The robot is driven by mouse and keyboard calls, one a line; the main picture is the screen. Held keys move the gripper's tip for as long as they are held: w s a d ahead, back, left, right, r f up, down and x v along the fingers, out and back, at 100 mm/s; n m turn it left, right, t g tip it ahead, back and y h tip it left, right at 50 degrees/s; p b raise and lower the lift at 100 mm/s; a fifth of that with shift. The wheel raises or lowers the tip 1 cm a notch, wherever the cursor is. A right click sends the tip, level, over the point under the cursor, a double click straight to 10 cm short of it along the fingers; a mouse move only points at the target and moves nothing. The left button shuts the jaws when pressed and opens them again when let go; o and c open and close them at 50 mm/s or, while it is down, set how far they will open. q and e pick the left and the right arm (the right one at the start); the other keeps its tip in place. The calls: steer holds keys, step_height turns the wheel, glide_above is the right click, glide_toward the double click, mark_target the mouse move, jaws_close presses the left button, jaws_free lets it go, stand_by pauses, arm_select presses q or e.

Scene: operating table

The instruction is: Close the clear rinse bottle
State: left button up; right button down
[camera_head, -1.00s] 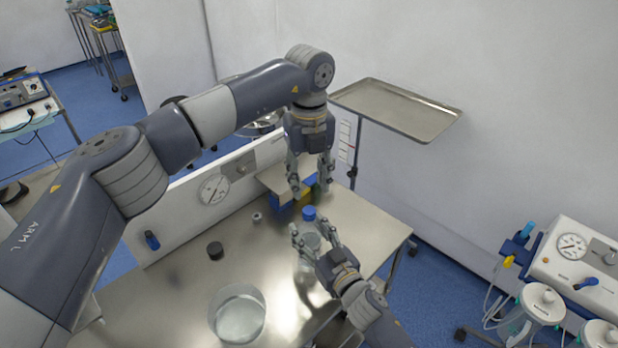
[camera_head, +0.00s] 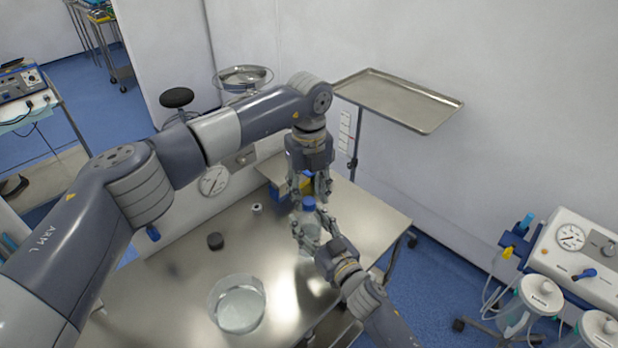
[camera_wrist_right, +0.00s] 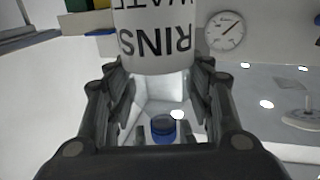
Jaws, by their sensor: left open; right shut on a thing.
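The clear rinse bottle (camera_head: 309,232) stands upright on the steel table, with a blue cap (camera_head: 309,204) on its top. My right gripper (camera_head: 311,226) is shut around the bottle's body below the cap. In the right wrist view, the bottle appears upside down: its white "RINSE WATER" label (camera_wrist_right: 155,40) is at the top and the blue cap (camera_wrist_right: 163,128) lies below, between the fingers. My left gripper (camera_head: 310,192) points down just above the cap, open, with its fingertips at about the cap's height. I cannot tell whether they touch it, or how tightly the cap sits.
A clear basin (camera_head: 237,304) stands on the steel table (camera_head: 180,290) left of the bottle. A steel tray (camera_head: 400,98) is raised behind. The table's middle is mostly bare.

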arm_select(q)
steer(key=shift+f, duration=0.75)
jaws_close()
